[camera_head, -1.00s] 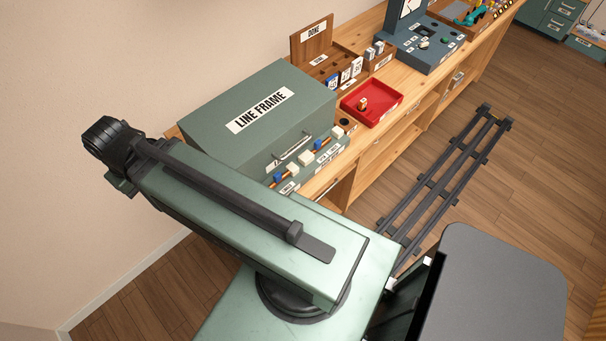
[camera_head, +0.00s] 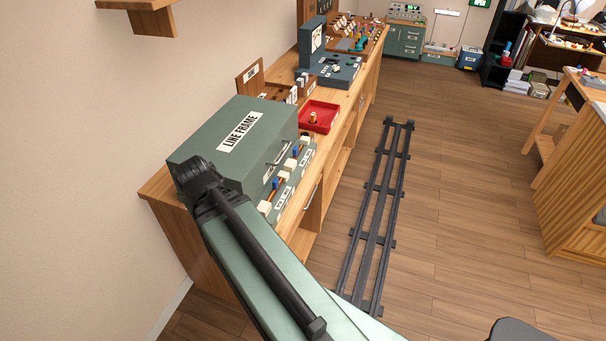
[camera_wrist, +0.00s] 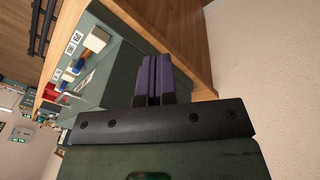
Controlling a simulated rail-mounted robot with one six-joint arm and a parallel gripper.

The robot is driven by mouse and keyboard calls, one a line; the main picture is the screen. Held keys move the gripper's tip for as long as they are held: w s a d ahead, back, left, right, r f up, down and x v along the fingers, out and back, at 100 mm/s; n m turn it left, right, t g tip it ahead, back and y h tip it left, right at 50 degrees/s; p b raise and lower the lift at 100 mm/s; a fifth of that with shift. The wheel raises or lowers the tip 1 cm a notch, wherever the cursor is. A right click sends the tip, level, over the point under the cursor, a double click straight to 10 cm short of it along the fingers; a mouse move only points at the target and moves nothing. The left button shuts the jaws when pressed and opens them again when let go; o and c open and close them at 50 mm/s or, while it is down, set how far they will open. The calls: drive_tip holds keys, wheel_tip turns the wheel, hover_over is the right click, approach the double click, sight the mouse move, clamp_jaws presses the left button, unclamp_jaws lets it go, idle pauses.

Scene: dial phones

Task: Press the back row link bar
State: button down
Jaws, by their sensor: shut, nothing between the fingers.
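The green box labelled LINE FRAME (camera_head: 205,145) stands on the wooden counter, and it also shows in the wrist view (camera_wrist: 120,65). Its lower front ledge carries white blocks (camera_head: 290,164), blue pieces (camera_head: 276,183) and thin orange parts. A white block (camera_wrist: 96,39) and a blue piece (camera_wrist: 78,66) show in the wrist view. I cannot tell which part is the back row link bar. My gripper (camera_wrist: 153,80) is shut and empty, in front of the box's side in the wrist view. In the head view my arm hides the gripper.
A red tray (camera_head: 325,125) holding a small peg lies beyond the box. A blue-grey unit with a dial (camera_head: 335,75) stands farther along the counter (camera_head: 155,187). A wall shelf (camera_head: 155,20) hangs at upper left. Dark rails (camera_head: 375,200) run along the open floor.

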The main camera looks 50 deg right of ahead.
drive_tip(key=s+d+f+h+b, duration=0.1)
drive_tip(key=d+f+b, duration=0.2)
drive_tip(key=d, duration=0.2)
drive_tip(key=s+d+f+m+h+b, duration=0.1)
drive_tip(key=d+f+b, duration=0.2)
drive_tip(key=d, duration=0.3)
drive_tip(key=s+d+f+m+t+h+b, duration=0.1)
drive_tip(key=d+f+h+b, duration=0.1)
drive_tip(key=d, duration=0.3)
drive_tip(key=shift+d+f+b, duration=0.2)
drive_tip(key=shift+f+b, duration=0.65)
drive_tip(key=s+d+n+t+h+b, duration=0.2)
drive_tip(key=s+d+h+b, duration=0.25)
drive_tip(key=d+b, duration=0.4)
drive_tip(key=s+d+n+t+h+b, duration=0.3)
drive_tip(key=d+h+b, duration=0.2)
drive_tip(key=d, duration=0.7)
drive_tip(key=w+a+n+t+y, duration=0.1)
drive_tip(key=w+n+t+y, duration=0.1)
drive_tip(key=n+t, duration=0.1)
drive_tip(key=w+a+n+t+y+b, duration=0.1)
drive_tip(key=w+a+n+t+y, duration=0.1)
drive_tip(key=n, duration=0.3)
drive_tip(key=w+a+n+t+y, duration=0.2)
drive_tip(key=n+t, duration=0.2)
drive_tip(key=shift+a+f+n+y, duration=0.1)
drive_tip(key=shift+a+n+y, duration=0.15)
drive_tip(key=shift+n, duration=0.05)
